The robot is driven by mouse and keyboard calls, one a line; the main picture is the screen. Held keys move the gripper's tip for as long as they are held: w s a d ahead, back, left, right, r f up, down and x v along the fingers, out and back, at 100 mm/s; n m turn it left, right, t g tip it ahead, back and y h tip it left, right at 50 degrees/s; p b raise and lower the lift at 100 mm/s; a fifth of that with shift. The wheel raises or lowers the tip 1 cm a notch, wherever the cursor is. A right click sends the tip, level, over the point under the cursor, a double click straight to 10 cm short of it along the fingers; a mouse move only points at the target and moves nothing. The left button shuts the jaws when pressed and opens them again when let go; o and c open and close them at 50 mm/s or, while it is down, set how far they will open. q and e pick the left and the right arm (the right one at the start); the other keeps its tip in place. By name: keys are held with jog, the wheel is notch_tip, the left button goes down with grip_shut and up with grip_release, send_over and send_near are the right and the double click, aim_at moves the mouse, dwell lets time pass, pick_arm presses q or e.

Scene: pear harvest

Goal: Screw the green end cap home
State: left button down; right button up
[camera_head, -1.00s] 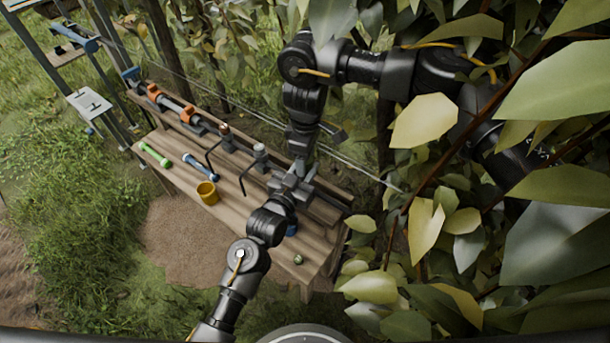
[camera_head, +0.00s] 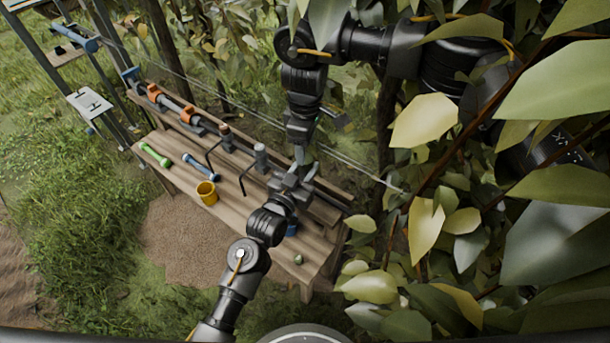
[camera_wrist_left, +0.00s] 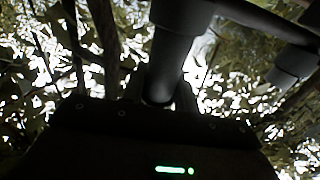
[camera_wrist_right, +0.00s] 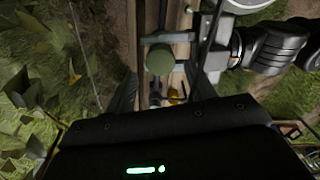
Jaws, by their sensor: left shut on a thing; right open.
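My left gripper (camera_head: 292,188) is over the right part of the bench. In the left wrist view it is shut on a dark grey tube (camera_wrist_left: 168,62). My right gripper (camera_head: 300,160) hangs just above the left one, pointing down, with its fingers apart. In the right wrist view a dull green round cap (camera_wrist_right: 160,59) faces the camera, ahead of the open fingers (camera_wrist_right: 160,92) and roughly between them. It looks to be on the grey fitting my left gripper holds. Whether it is fully seated cannot be told. The fingers seem clear of it.
The wooden bench (camera_head: 235,205) carries a yellow cup (camera_head: 207,192), a green-ended tool (camera_head: 154,154), a blue tool (camera_head: 201,167) and a small greenish item (camera_head: 298,259). Two upright posts with bent rods stand behind. Leaves (camera_head: 425,125) crowd the right side; grass lies left.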

jog(key=n, duration=0.3)
jog(key=shift+r, duration=0.3)
pick_arm(q)
jog(key=shift+f, duration=0.1)
pick_arm(e)
jog(key=n, duration=0.4)
jog(key=shift+a+r+n, duration=0.1)
jog(key=shift+r+n, duration=0.2)
jog(key=shift+r, duration=0.05)
jog(key=n, duration=0.5)
jog(key=shift+r, duration=0.35)
jog(key=n, duration=0.4)
jog(key=shift+r+n, duration=0.35)
jog(key=shift+n, duration=0.05)
jog(key=n, duration=0.6)
jog(key=shift+r, duration=0.4)
jog(key=shift+f, duration=0.1)
jog(key=shift+f, duration=3.9)
